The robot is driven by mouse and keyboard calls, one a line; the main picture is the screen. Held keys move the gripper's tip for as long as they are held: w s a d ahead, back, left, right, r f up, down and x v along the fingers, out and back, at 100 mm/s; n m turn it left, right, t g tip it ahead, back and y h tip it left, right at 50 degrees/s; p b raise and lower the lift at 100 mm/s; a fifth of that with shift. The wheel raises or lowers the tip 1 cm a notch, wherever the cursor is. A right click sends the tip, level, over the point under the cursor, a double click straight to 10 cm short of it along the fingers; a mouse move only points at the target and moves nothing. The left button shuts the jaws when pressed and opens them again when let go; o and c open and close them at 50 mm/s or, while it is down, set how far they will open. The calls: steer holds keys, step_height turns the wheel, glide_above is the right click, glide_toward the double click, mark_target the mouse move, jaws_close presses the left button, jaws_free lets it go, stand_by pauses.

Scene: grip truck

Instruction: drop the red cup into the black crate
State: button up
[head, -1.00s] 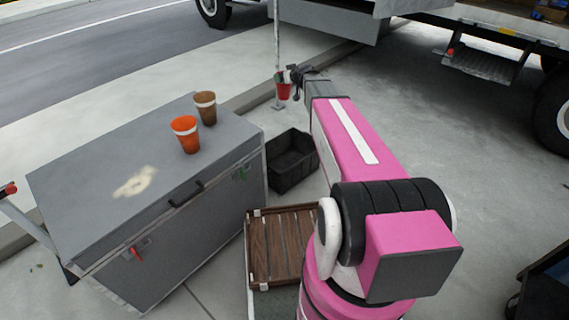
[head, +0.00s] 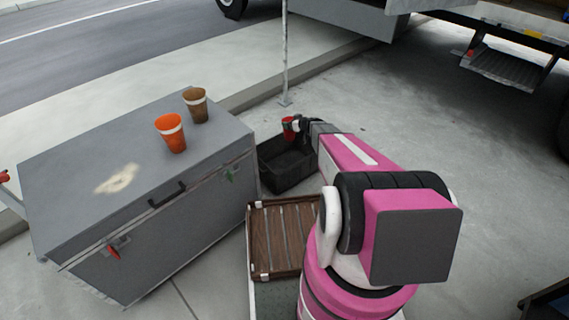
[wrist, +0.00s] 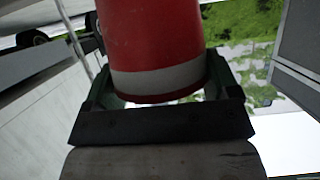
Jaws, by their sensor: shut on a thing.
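The red cup (head: 288,128) is held in my gripper (head: 298,126), above the far part of the black crate. In the wrist view the red cup (wrist: 155,45), with a pale band, sits between the two fingers of my gripper (wrist: 158,90). The black crate (head: 283,178) stands on the ground beside the grey chest. Its visible inside looks empty. The cup and gripper hide part of its far rim, and I cannot tell the exact height of the cup above it.
A grey chest (head: 75,165) stands left of the crate, with an orange cup (head: 171,134) and a brown cup (head: 196,106) on its lid. A wooden slatted crate (head: 280,235) lies nearer. A thin pole (head: 285,60) rises behind. A truck step (head: 505,68) is at the upper right.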

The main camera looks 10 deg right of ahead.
steer(key=shift+d+f, duration=0.1)
steer(key=shift+f, duration=3.5)
steer(key=o, duration=1)
steer(key=shift+s, duration=0.1)
steer(key=v, duration=1)
steer(key=shift+s+d+r, duration=0.2)
steer(key=shift+s, duration=0.05)
